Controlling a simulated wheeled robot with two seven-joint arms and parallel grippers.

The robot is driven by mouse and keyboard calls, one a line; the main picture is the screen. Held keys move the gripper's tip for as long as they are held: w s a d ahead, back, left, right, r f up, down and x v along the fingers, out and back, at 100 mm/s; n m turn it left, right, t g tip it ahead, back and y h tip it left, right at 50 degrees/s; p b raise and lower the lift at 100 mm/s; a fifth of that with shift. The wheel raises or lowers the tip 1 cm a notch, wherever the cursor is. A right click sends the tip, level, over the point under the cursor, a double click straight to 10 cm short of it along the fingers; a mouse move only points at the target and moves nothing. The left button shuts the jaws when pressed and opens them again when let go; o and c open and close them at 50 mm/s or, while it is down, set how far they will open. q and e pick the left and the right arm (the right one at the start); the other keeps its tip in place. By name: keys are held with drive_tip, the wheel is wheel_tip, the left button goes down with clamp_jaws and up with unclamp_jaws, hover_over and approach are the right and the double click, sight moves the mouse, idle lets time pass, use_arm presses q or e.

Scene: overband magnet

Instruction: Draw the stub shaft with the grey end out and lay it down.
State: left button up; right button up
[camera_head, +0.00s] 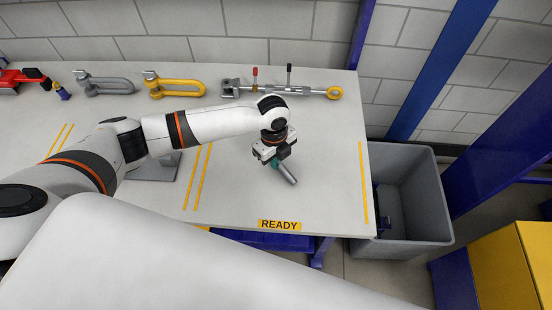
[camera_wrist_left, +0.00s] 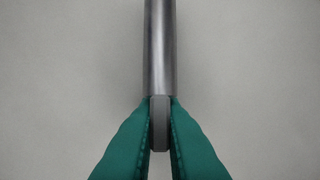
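The stub shaft (camera_head: 288,174) is a bare metal cylinder with a grey end piece (camera_wrist_left: 159,122). My left gripper (camera_head: 275,163) has teal fingers, seen in the left wrist view (camera_wrist_left: 160,135) with one on each side of the grey end and touching it. The metal length points away from the fingers. In the head view it juts down and right from the gripper, over the open part of the bench above the READY label (camera_head: 280,225). I cannot tell whether the shaft touches the bench top. My right gripper is not in view.
The white bench (camera_head: 320,200) is clear around the shaft. A grey fixture (camera_head: 160,170) stands partly hidden behind my left arm. Grey (camera_head: 103,84) and yellow (camera_head: 175,87) shackles and a turnbuckle (camera_head: 300,91) lie along the back. A grey bin (camera_head: 420,190) stands off the right edge.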

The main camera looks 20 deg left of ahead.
use_arm(q)
drive_tip(key=shift+f, duration=0.1)
drive_tip(key=shift+a+f+h, duration=0.1)
drive_tip(key=shift+h, duration=0.2)
drive_tip(key=shift+g, duration=0.3)
drive_tip(key=shift+f+b, duration=0.2)
drive_tip(key=shift+b, duration=0.1)
drive_tip(key=o, duration=0.7)
drive_tip(key=shift+f, duration=0.15)
drive_tip(key=shift+c, duration=0.2)
drive_tip(key=shift+s+f, duration=0.1)
wheel_tip(320, 180, up, 13)
drive_tip(key=w+a+b, duration=0.1)
drive_tip(key=shift+w, duration=0.25)
